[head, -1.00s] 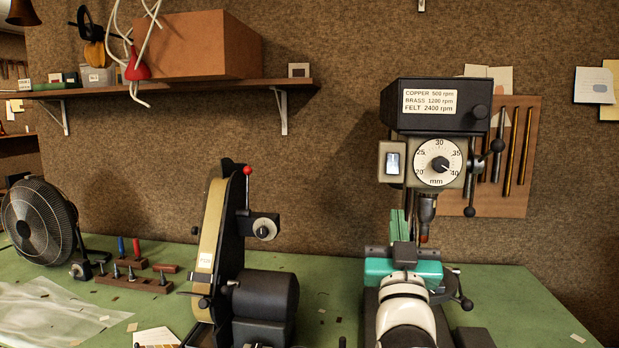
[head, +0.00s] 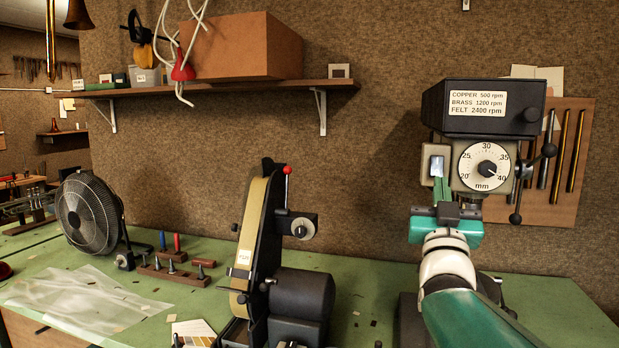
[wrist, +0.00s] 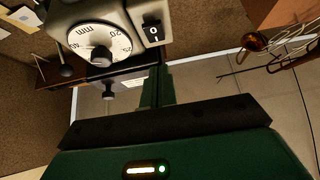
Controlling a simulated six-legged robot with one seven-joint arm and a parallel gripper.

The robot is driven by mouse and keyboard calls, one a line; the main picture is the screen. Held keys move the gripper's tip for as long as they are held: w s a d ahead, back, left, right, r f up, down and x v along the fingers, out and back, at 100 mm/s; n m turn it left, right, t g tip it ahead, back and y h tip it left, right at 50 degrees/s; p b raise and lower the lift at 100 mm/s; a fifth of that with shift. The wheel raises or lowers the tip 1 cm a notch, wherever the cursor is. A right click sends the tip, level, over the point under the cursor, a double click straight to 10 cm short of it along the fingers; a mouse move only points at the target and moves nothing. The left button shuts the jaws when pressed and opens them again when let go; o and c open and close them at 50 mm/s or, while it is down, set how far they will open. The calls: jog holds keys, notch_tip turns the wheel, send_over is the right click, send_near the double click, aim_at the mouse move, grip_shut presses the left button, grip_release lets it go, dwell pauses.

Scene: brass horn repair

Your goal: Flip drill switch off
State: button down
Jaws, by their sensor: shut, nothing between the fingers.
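The drill (head: 484,108) has a dark head with a speed label and a white mm dial (head: 486,166). Its switch (head: 436,166) is a small rocker on a pale box left of the dial. In the wrist view the switch (wrist: 152,30) is a black rocker with a white 0 mark, next to the dial (wrist: 97,42), which appears upside down. My gripper (head: 444,184) is shut and empty, its green fingers just below the switch box in the head view. In the wrist view my gripper (wrist: 157,82) points toward the switch; I cannot tell whether it touches.
A belt sander (head: 262,240) stands left of the drill on the green bench. A fan (head: 90,215) and a plastic sheet (head: 80,296) are further left. A shelf (head: 210,88) holds a cardboard box (head: 245,48). The drill's lever (head: 518,200) sticks out at right.

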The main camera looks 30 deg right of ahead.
aim_at(436, 170)
jog(key=w+d, duration=0.3)
jog(key=d, duration=0.1)
jog(key=shift+w+d+r, duration=0.1)
jog(key=shift+w+r, duration=0.1)
jog(key=shift+w, duration=0.2)
jog(key=shift+w+f, duration=0.1)
jog(key=shift+w+d+f+t+h, duration=0.1)
jog(key=shift+w+d+t+h, duration=0.1)
jog(key=shift+d+t+h, duration=0.1)
jog(key=shift+a, duration=0.1)
